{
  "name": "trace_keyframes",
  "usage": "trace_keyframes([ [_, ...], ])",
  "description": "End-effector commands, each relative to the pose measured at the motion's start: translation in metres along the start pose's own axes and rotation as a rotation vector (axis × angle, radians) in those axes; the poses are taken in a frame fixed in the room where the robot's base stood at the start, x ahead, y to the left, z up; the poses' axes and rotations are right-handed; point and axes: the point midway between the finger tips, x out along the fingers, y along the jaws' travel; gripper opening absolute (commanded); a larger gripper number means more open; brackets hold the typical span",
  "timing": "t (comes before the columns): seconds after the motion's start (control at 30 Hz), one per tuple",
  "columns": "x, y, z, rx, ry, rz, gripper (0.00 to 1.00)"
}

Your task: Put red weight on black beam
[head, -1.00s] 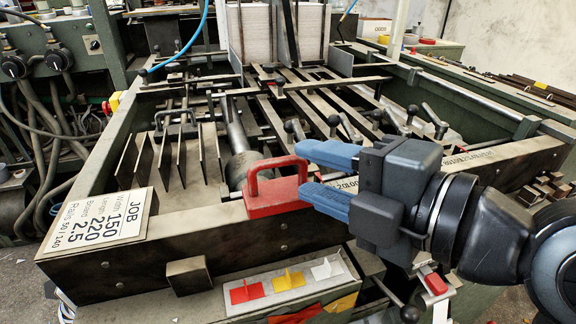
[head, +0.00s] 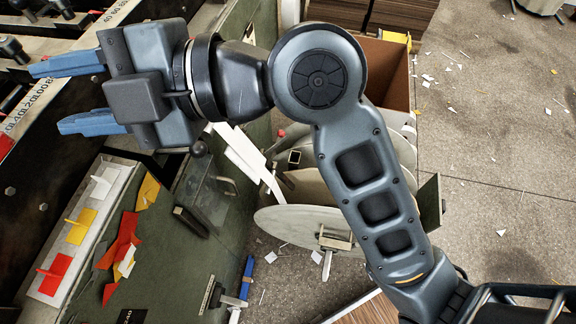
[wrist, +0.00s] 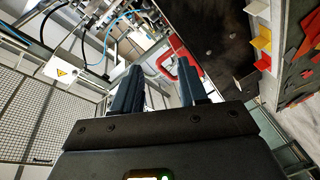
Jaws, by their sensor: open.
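The red weight (head: 4,145) shows only as a red patch at the left edge of the head view. In the wrist view its red handle (wrist: 189,78) shows beyond and between my fingers. The black beam (head: 40,165) is the dark, scuffed front rail of the machine; it also shows in the wrist view (wrist: 215,38). My gripper (head: 50,97) is open, with its two blue fingers pointing left over the beam. It is empty in the head view. Whether a finger touches the weight cannot be told.
Below the beam, a light strip (head: 58,249) holds red, yellow and white tags. Red and yellow scraps (head: 120,250) lie on the green panel. A large grey disc (head: 300,225) stands lower down. The floor (head: 490,150) at right is open, with paper scraps.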

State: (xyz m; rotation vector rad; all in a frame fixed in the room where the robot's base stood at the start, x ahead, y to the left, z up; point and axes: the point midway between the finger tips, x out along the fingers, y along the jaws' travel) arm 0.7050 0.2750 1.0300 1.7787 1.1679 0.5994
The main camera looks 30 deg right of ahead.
Motion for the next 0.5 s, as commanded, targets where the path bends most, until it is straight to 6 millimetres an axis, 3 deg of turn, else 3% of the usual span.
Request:
trace_keyframes([
  [0.17, -0.030, -0.043, 0.038, 0.357, -0.183, 0.158, 0.43],
  [0.3, -0.065, -0.080, 0.063, 0.585, -0.323, 0.289, 0.43],
  [0.5, -0.129, -0.136, 0.080, 0.839, -0.505, 0.477, 0.43],
])
